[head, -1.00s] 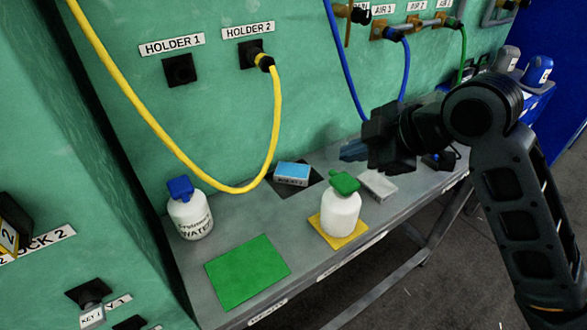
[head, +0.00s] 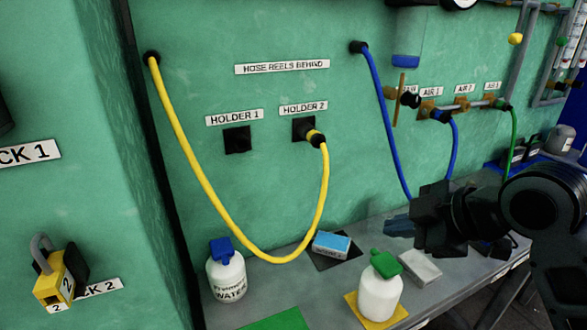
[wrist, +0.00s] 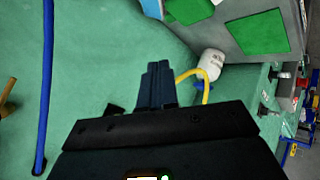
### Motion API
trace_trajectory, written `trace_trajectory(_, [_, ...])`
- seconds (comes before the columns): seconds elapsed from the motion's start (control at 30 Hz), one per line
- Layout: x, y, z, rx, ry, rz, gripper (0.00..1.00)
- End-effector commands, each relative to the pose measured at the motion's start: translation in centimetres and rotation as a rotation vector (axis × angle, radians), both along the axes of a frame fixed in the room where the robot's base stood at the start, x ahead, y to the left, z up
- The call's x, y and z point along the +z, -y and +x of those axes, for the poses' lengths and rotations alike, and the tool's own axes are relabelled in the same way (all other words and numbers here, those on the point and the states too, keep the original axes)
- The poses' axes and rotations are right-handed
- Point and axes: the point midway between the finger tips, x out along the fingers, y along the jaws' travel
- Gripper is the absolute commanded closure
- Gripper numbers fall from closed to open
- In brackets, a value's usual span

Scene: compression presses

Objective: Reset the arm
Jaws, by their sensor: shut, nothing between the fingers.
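My gripper (head: 398,225) is at the right in the head view, above the grey bench and in front of the green wall. Its fingers point left and it is shut and empty. In the wrist view the closed fingers of my gripper (wrist: 157,85) lie side by side, touching nothing that I can see. My dark arm reaches in from the right edge of the head view.
Below the gripper, the bench (head: 340,285) bears a green-capped bottle (head: 380,292), a blue-capped bottle (head: 227,277), a blue-topped box (head: 331,244) and a white block (head: 420,267). A yellow hose (head: 195,165) and a blue hose (head: 385,115) hang close to the wall. A yellow padlock (head: 55,282) hangs at left.

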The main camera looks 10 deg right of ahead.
Motion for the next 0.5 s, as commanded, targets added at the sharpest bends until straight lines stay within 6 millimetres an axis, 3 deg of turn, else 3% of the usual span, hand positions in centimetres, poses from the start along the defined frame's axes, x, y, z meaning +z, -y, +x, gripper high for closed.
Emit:
trace_trajectory(0.3, [1.1,-6.9,0.2,-0.153,0.124,0.378,1.0])
trace_trajectory(0.5, [0.6,-9.6,-1.4,-0.323,0.171,0.647,1.0])
